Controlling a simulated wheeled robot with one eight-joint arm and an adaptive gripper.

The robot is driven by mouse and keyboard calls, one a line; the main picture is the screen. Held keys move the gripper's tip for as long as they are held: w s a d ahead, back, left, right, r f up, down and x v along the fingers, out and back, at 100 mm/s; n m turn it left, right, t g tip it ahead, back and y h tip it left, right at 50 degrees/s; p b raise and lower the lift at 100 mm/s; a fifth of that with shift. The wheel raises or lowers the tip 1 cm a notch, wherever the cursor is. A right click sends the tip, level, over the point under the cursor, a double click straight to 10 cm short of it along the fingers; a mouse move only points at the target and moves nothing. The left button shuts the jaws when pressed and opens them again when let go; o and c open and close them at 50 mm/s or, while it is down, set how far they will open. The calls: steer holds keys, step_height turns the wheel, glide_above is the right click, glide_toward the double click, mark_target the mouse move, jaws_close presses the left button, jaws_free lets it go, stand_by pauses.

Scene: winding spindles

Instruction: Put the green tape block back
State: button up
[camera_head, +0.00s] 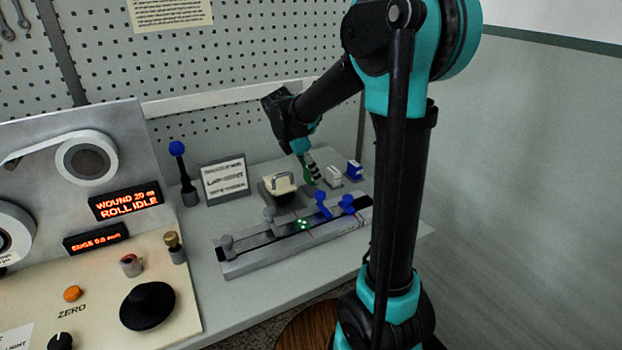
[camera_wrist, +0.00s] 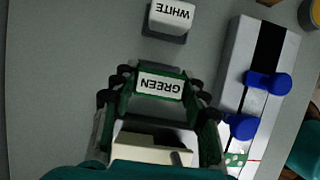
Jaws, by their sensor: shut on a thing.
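The green tape block (camera_head: 311,176) is at the back of the bench, in line with a white block (camera_head: 333,178) and a blue block (camera_head: 354,169). In the wrist view its label GREEN (camera_wrist: 160,87) faces the camera, upside down. My gripper (camera_head: 308,163) points down at it, and the fingers are shut on its two sides. The white block, labelled WHITE (camera_wrist: 171,17), stands just beyond it in the wrist view, apart from it. I cannot tell whether the green block rests on the bench or hangs slightly above it.
A grey rail (camera_head: 262,262) with blue clamps (camera_head: 322,203) and a lit green spot lies in front. A sign (camera_head: 224,178) and blue-knobbed lever (camera_head: 182,165) stand farther left. The pegboard (camera_head: 240,50) rises behind.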

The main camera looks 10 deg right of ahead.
mark_target(311, 178)
steer(key=shift+f, duration=1.4)
steer(key=shift+f, duration=0.15)
steer(key=o, duration=1.2)
steer(key=v, duration=1.2)
